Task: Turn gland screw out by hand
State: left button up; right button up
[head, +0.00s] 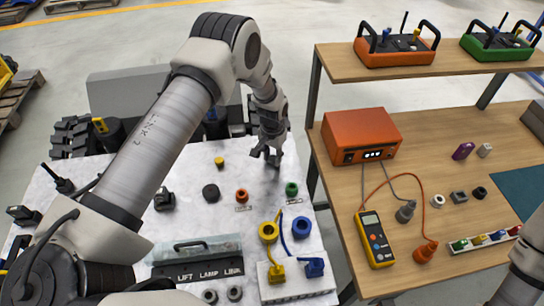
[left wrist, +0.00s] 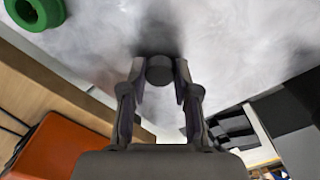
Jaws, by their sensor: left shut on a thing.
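My left gripper (head: 268,156) reaches down at the far right part of the white table top (head: 130,185). In the left wrist view its two fingers (left wrist: 160,72) are shut on a small dark grey round piece (left wrist: 159,68), which sits between the fingertips at the pale marbled surface. I cannot tell for certain whether this piece is the gland screw, nor whether it is still threaded into anything. In the head view the fingers hide it. My right gripper is out of view; only part of its arm shows at the lower right.
A green ring (head: 291,188) stands close to the left gripper; an orange ring (head: 241,195), black disc (head: 211,193) and small yellow piece (head: 219,161) stand left of it. A wooden bench (head: 440,130) to the right carries an orange box (head: 361,135) and a yellow meter (head: 375,240).

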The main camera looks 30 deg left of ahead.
pick_arm(q)
jog(key=shift+w, duration=0.1)
jog(key=n, duration=0.5)
jog(key=shift+r+p, duration=0.15)
jog(key=shift+p, duration=0.15)
jog(key=n, duration=0.5)
